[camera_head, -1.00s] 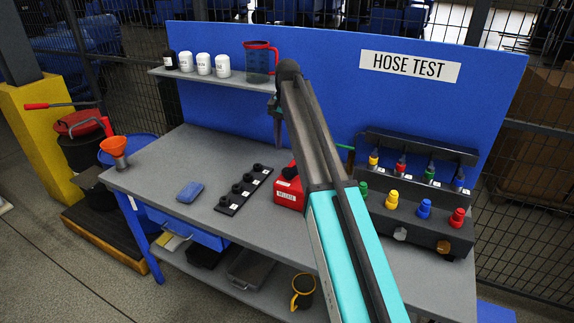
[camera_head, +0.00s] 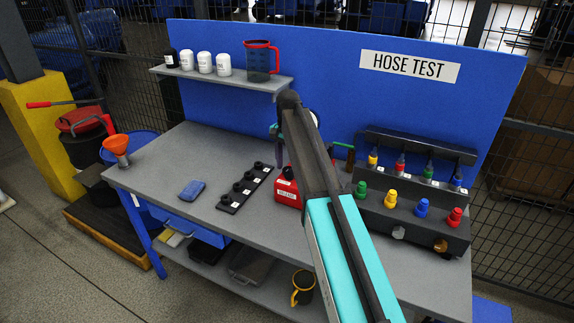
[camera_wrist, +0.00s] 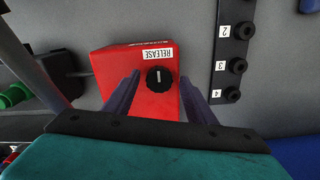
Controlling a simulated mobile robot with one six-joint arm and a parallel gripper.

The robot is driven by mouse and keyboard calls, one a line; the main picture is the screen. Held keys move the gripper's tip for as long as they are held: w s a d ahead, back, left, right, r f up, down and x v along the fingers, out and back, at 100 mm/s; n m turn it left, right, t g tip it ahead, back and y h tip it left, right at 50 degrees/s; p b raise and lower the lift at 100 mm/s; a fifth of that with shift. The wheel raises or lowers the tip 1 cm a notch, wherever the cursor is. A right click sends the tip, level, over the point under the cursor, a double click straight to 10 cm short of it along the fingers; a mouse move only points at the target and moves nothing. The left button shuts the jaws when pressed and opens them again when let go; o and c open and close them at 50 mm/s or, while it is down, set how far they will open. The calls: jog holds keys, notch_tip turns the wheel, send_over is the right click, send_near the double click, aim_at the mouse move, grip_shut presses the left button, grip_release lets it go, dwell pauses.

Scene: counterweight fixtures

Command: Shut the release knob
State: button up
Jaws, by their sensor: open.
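The release knob (camera_wrist: 160,76) is a round black knob with a pale pointer line, on the face of a red box (camera_wrist: 120,65) beside a white RELEASE label. In the wrist view the pointer line runs roughly up and down in the picture. My gripper (camera_wrist: 158,90) is open, with one finger on each side of the knob and a gap to it on both sides. I cannot tell how far above the box the fingertips are. In the head view the red box (camera_head: 287,188) is partly hidden by my arm, and my gripper (camera_head: 279,130) shows above and behind it.
A black strip with numbered ports (camera_head: 245,188) lies left of the box, and a blue cloth-like item (camera_head: 192,191) lies farther left. A dark fixture with coloured fittings (camera_head: 410,205) stands at right. The blue HOSE TEST board (camera_head: 335,60) rises behind.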

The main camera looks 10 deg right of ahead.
jog(key=c, duration=1)
jog(key=shift+a, duration=0.15)
jog(key=shift+c, duration=0.2)
